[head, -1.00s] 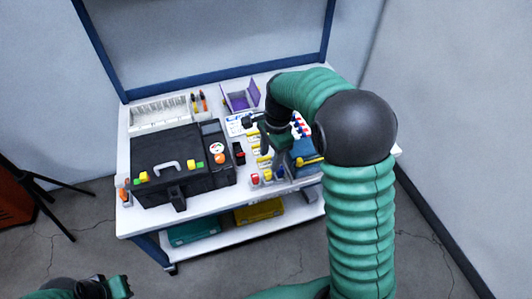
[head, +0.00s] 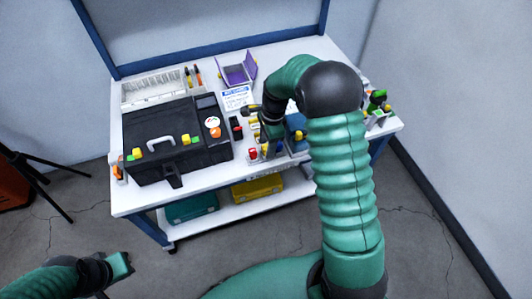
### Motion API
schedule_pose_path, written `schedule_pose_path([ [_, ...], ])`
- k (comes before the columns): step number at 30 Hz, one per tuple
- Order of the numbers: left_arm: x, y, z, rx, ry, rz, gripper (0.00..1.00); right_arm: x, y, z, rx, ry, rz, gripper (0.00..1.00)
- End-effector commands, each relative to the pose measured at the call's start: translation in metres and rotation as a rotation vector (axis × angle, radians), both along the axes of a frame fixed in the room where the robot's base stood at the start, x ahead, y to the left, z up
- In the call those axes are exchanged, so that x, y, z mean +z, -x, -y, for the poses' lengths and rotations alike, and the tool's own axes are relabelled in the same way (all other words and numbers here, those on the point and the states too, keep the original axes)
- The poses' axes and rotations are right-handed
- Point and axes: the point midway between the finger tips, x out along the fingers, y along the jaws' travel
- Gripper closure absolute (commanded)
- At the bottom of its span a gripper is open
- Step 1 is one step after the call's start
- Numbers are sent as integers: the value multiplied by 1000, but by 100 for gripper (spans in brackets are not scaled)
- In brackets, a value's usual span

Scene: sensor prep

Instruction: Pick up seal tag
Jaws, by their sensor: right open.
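I cannot make out for certain which small piece is the seal tag. Small red and yellow pieces (head: 252,154) stand near the table's front edge, just right of the black case. My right gripper (head: 268,134) is open and points down over the rack area close behind these pieces. No held object shows in it, and its fingertips are small and partly lost among the coloured items. My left gripper (head: 122,264) is low at the left, off the table, its jaws unclear.
A black case (head: 150,133) with a grey handle fills the table's left. A purple open box (head: 236,71), a printed sheet (head: 236,98) and a white bin (head: 152,88) are behind. A blue item (head: 297,122) is beside my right gripper. Teal (head: 192,207) and yellow cases (head: 257,188) lie below.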

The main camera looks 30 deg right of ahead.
Motion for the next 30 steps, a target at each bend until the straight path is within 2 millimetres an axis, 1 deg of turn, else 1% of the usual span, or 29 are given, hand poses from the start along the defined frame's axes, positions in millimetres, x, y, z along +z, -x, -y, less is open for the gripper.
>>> schedule_pose_path([
  [1,-6,0,0,0,0,0,100,-11,0,-3,2,-2,-2,51],
  [2,-6,0,0,0,0,0,100,-13,0,-3,2,-1,-1,51],
  [8,-5,0,0,0,0,0,100,-12,0,-3,2,-1,0,51],
  [19,-5,0,0,0,0,0,100,-12,0,-3,2,-1,0,99],
  [30,-3,0,0,0,0,0,100,-10,0,-3,2,-1,0,100],
])
